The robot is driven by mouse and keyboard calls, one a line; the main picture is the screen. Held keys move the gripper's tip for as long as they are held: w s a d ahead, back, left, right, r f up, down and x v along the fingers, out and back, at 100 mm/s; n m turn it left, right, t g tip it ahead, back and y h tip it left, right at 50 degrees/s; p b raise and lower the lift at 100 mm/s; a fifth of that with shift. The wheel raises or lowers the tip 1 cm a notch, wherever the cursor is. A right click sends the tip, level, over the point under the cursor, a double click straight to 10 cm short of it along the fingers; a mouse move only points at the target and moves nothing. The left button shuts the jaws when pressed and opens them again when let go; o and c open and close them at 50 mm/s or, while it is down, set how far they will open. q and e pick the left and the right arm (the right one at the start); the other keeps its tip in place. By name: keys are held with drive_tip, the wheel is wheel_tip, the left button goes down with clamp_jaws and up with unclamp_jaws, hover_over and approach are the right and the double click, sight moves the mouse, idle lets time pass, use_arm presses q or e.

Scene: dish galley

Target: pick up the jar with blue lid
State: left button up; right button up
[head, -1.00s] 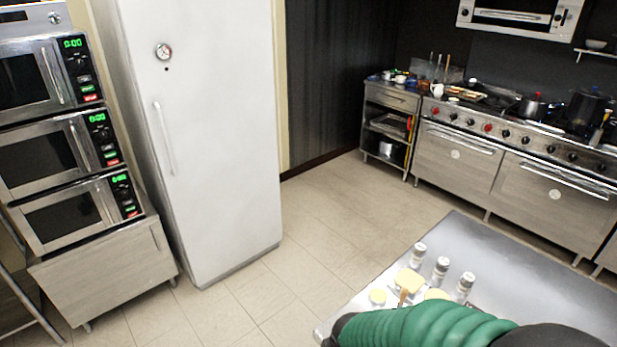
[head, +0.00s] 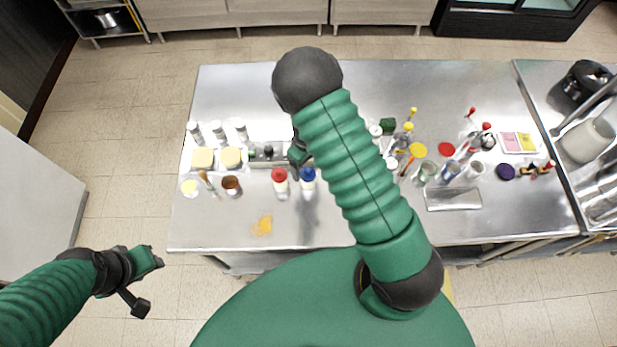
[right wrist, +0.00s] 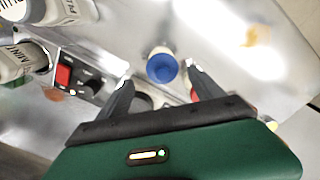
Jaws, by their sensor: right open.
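The jar with blue lid (head: 308,182) stands upright on the steel table, just right of a jar with a red lid (head: 280,184). In the right wrist view its round blue lid (right wrist: 161,68) shows between the fingertips, seen from above. My right gripper (head: 299,157) is close behind the blue-lidded jar in the head view, partly hidden by my forearm. In the right wrist view my right gripper (right wrist: 159,75) is open, with nothing held. My left gripper (head: 147,281) is open and empty, off the table's front left corner.
Several shakers (head: 218,131) and yellow-topped containers (head: 203,158) stand at the left. Bottles, cups and utensils crowd the right. The table (head: 320,235) is bare in front of the jars, apart from an orange patch (head: 262,226).

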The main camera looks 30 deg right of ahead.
sight(307, 175)
drive_tip(key=shift+a+f, duration=0.2)
drive_tip(key=shift+f, duration=0.9)
drive_tip(key=shift+s+a+f+p, duration=0.1)
drive_tip(key=shift+s+f+p, duration=0.2)
drive_tip(key=shift+f+p, duration=0.25)
drive_tip(key=shift+s+f+p, duration=0.3)
drive_tip(key=shift+f+p, duration=0.2)
drive_tip(key=shift+p, duration=0.05)
drive_tip(key=f, duration=0.2)
drive_tip(key=shift+d+f, duration=0.2)
drive_tip(key=shift+f, duration=0.2)
drive_tip(key=shift+d+f, duration=0.1)
drive_tip(key=shift+f, duration=0.15)
drive_tip(key=shift+a+r, duration=0.15)
drive_tip(key=shift+a, duration=0.2)
drive_tip(key=c, duration=1.5)
use_arm(q)
drive_tip(key=v, duration=0.2)
drive_tip(key=shift+w+r, duration=0.2)
drive_tip(key=shift+r, duration=0.25)
use_arm(e)
drive_tip(key=shift+d, duration=0.2)
clamp_jaws()
